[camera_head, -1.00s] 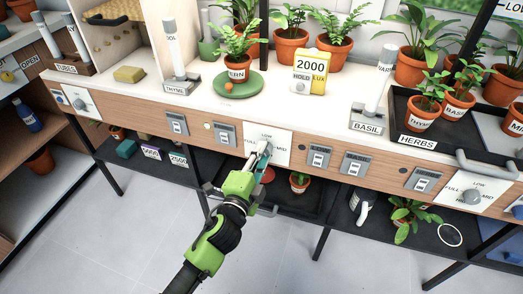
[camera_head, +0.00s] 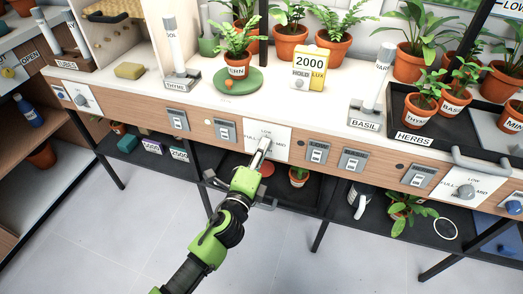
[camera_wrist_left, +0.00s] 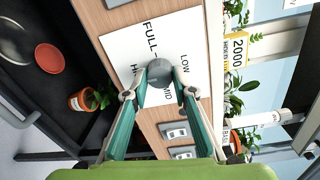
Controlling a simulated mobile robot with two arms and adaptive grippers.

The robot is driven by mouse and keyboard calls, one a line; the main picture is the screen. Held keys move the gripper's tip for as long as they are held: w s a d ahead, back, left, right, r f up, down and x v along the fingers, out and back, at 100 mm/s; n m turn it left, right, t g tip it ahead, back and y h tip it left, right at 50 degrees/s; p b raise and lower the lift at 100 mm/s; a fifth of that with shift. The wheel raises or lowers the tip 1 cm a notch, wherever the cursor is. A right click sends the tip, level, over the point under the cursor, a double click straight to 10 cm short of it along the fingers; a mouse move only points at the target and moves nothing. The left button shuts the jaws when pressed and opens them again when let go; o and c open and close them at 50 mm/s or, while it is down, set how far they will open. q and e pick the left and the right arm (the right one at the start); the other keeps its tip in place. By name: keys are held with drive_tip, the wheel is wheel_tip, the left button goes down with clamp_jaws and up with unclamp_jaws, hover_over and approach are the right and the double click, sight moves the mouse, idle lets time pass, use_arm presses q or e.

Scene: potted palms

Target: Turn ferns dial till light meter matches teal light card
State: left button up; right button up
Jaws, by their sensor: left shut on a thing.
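The dial (camera_wrist_left: 160,70) is a grey knob on a white plate (camera_head: 280,143) on the wooden bench front, below the fern pot (camera_head: 238,70). In the left wrist view the plate carries LOW, MID and FULL, with another word partly hidden. My left gripper (camera_wrist_left: 160,84) is shut on the knob, one finger on each side. In the head view the gripper (camera_head: 262,147) covers the knob, so its pointer cannot be read. A teal card (camera_head: 181,151) on the lower shelf appears marked 2500.
Switch boxes (camera_head: 225,130) line the bench front beside the plate. Another dial (camera_head: 465,192) is at the right and one (camera_head: 82,100) at the left. A dark shelf with small pots (camera_head: 298,177) lies below. The floor in front is clear.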

use_arm(q)
drive_tip(key=o, duration=1.1)
drive_tip(key=v, duration=1.2)
